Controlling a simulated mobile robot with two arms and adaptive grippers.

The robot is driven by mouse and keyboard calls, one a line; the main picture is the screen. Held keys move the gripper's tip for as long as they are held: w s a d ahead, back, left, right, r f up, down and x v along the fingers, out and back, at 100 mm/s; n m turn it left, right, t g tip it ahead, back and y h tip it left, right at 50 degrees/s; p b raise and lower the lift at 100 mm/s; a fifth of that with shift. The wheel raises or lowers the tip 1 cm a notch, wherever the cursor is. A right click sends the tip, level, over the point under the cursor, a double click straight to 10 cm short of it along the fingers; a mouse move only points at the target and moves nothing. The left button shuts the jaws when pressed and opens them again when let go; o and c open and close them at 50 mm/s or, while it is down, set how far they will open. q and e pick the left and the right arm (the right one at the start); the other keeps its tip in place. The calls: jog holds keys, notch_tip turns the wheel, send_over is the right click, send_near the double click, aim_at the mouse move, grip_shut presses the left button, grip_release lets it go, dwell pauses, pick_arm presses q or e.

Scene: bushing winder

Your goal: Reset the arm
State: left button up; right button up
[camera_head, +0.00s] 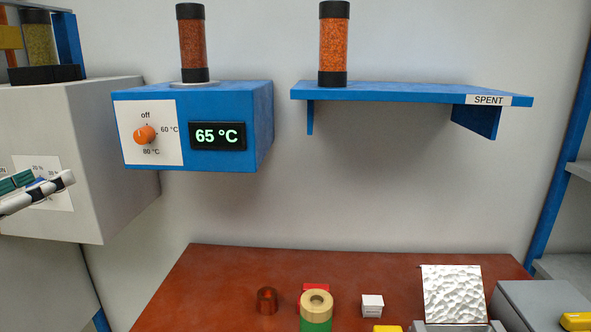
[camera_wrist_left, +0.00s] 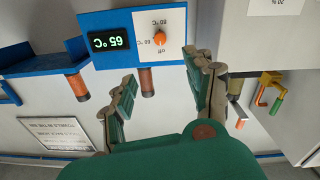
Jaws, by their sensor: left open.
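My left gripper (camera_head: 40,190) shows at the left edge of the head view, in front of the grey cabinet. In the left wrist view, which is upside down, its two green-padded fingers stand wide apart (camera_wrist_left: 160,68) with nothing held between them. The blue heater box (camera_head: 197,126) is beyond them, with an orange knob (camera_head: 145,134) and a display reading 65 °C (camera_head: 218,135). The gripper is apart from the knob (camera_wrist_left: 159,38). My right gripper is in neither view.
A dark orange-filled cylinder (camera_head: 192,43) stands on the heater box. A brighter one (camera_head: 334,44) stands on the blue SPENT shelf (camera_head: 410,92). The red-brown table (camera_head: 215,275) below holds an amber cup (camera_head: 267,301), a brass ring (camera_head: 317,302) and a white block (camera_head: 372,306).

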pick_arm(q)
jog(key=d+f+g+y, duration=0.15)
jog(key=f+g, duration=0.25)
jog(key=f, duration=1.3)
jog(key=d+f+g, duration=0.2)
jog(key=f+g, duration=0.2)
jog(key=f, duration=1.3)
jog(key=s+d+f+m+g, duration=0.25)
jog(key=s+d+f, duration=0.25)
jog(key=s+f, duration=0.45)
jog(key=s+d+f+m+g, duration=0.1)
jog(key=s+d+f+g, duration=0.3)
jog(key=s+f, duration=0.55)
notch_tip(320, 180, down, 26)
jog(key=s+g, duration=0.1)
jog(key=s+a+f+g, duration=0.1)
jog(key=s+a+f, duration=0.1)
jog(key=s+f, duration=1.3)
jog(key=shift+s+a+f, duration=0.15)
jog(key=shift+s+a, duration=0.25)
jog(key=shift+s, duration=0.45)
